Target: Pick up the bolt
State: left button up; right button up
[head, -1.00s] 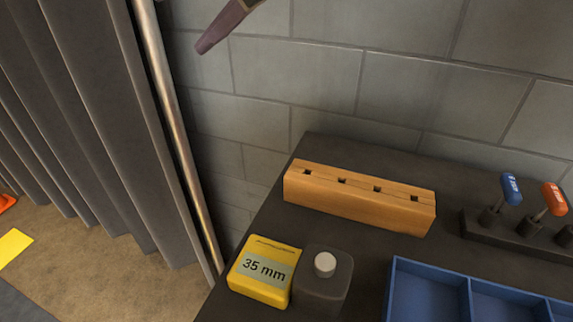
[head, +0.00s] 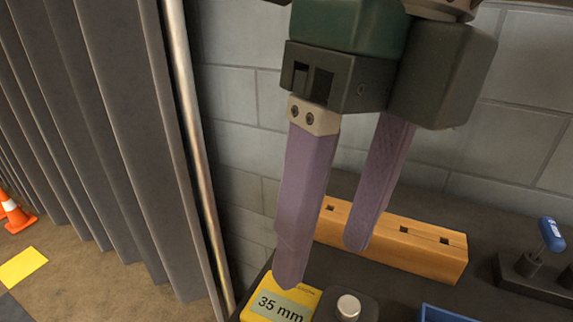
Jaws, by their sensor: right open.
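My right gripper (head: 322,262) hangs down from the top of the head view, open, with its two purple fingers apart and nothing between them. Its fingers are in front of the wooden block and one fingertip overlaps the yellow 35 mm box in the picture. A pale round metal piece (head: 348,306) sits on a dark block (head: 368,309) to the right of that box. It may be the bolt's head, but I cannot tell; no other bolt is clear. My left gripper is not in view.
The yellow 35 mm box (head: 272,302) and the wooden block with square holes (head: 430,260) stand on the dark bench. A blue-handled tool (head: 551,235) stands in a rack at right. A blue tray edge (head: 440,314) shows below. A grey wall and curtain (head: 100,150) are behind and left.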

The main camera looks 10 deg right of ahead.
aim_at(351, 306)
jog(key=shift+m+t+h, duration=0.4)
jog(key=shift+m+h, duration=0.3)
jog(key=shift+h, duration=0.2)
jog(key=d+f, duration=0.1)
jog(key=f, duration=0.1)
jog(key=w+d+f, duration=0.1)
jog(key=d+f, duration=0.1)
jog(key=shift+w+d+f, duration=0.2)
jog(key=shift+f, duration=0.05)
notch_tip(351, 306, down, 6)
jog(key=shift+s+r, duration=0.1)
jog(key=shift+s, duration=0.05)
jog(key=shift+c, duration=0.3)
grip_shut()
